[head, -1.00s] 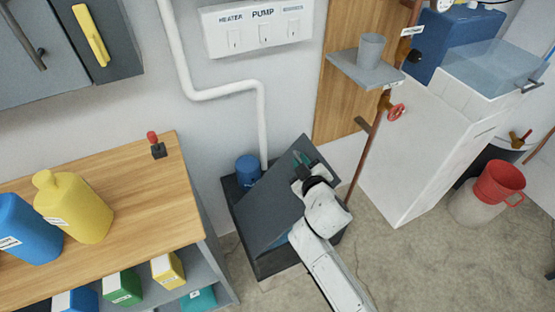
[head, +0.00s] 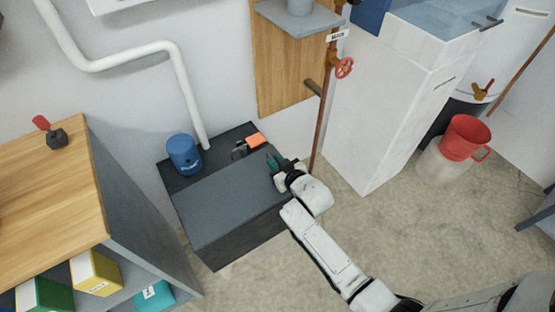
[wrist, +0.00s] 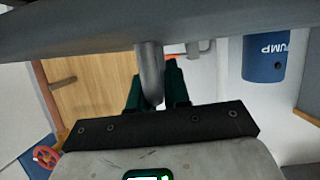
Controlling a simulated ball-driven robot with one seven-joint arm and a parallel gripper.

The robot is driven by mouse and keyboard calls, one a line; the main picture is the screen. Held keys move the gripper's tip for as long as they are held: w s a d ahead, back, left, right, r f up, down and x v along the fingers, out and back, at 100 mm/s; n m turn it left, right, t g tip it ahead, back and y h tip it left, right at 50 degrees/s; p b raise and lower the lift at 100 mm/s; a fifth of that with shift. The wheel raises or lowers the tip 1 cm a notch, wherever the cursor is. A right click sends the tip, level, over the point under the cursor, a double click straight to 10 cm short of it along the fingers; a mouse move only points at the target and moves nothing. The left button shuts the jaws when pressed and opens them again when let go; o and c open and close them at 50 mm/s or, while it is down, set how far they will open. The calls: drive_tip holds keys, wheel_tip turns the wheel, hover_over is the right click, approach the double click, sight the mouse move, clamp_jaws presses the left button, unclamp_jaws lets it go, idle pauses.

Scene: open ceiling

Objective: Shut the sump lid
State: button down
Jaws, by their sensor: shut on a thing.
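The dark grey sump lid (head: 235,205) lies flat or nearly flat over the front of the black sump box (head: 245,243) in the head view. I cannot tell whether its edge touches the box rim. My gripper (head: 275,163) is at the lid's right end, its green fingers partly hidden by the wrist. In the wrist view my gripper (wrist: 155,88) is shut on a grey handle post (wrist: 149,70). The post meets a long grey bar (wrist: 80,35), seemingly the lid's edge, crossing the top of that view.
The blue pump (head: 184,155) stands on the back of the sump box, with a small orange piece (head: 256,140) near the back right. A wooden bench (head: 60,205) is at left. A copper pipe with a red valve wheel (head: 344,68) and a white tank (head: 385,115) stand right.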

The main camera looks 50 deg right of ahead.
drive_tip(key=shift+s+d+f+b, duration=0.1)
drive_tip(key=shift+f+b, duration=0.25)
drive_tip(key=shift+f, duration=0.5)
drive_tip(key=shift+f, duration=0.15)
drive_tip(key=c, duration=1.4)
unclamp_jaws()
drive_tip(key=shift+o, duration=1.2)
drive_tip(key=shift+r, duration=0.2)
drive_tip(key=shift+s+r, duration=0.15)
drive_tip(key=shift+s, duration=0.15)
drive_tip(key=p+v, duration=0.2)
drive_tip(key=v, duration=0.7)
drive_tip(key=shift+s+a, duration=0.25)
drive_tip(key=shift+s, duration=0.25)
